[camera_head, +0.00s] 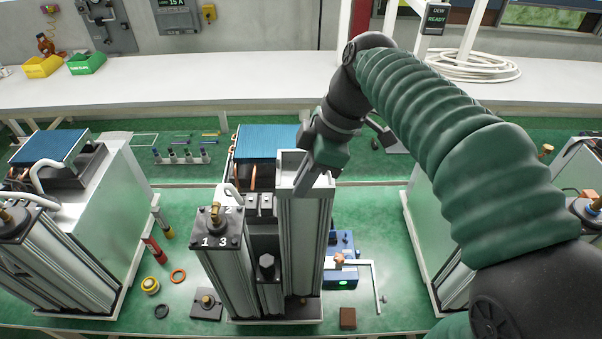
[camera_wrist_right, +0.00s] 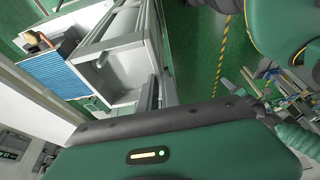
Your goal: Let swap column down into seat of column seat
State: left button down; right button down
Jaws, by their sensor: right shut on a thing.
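The swap column looks to be the tall grey open-topped column (camera_head: 306,240), upright at the right front of the middle machine. Its hollow top also shows in the wrist view (camera_wrist_right: 118,72). My right gripper (camera_head: 312,180) is at the top right of this column and shut on its upper wall; the fingertips are largely hidden. The column seat (camera_head: 303,311) is at the machine's foot, under the column, and mostly hidden. I cannot tell whether the column's lower end touches it. My left gripper is not in view.
A capped column (camera_head: 222,250) marked 1 and 3 stands close on the left. A loose black cap plate (camera_head: 207,304), an orange ring (camera_head: 178,275) and a blue device (camera_head: 341,260) lie on the green bench. Similar machines stand at left (camera_head: 110,200) and right.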

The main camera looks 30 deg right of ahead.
jog(key=b, duration=0.2)
send_over(303, 232)
notch_tip(303, 232, down, 4)
jog(key=shift+d+f, duration=0.15)
jog(key=shift+f, duration=0.1)
jog(key=f+b, duration=0.1)
jog(key=f, duration=0.1)
jog(key=f+b, duration=0.1)
jog(key=f, duration=0.1)
jog(key=f+b, duration=0.1)
jog(key=f, duration=0.1)
jog(key=shift+w+f, duration=0.3)
jog(key=shift+w, duration=0.1)
jog(key=shift+s, duration=0.2)
jog(key=shift+r, duration=0.1)
jog(key=shift+b, duration=0.3)
jog(key=shift+f, duration=0.25)
notch_tip(303, 232, down, 5)
jog(key=b, duration=0.5)
jog(key=shift+f, duration=0.1)
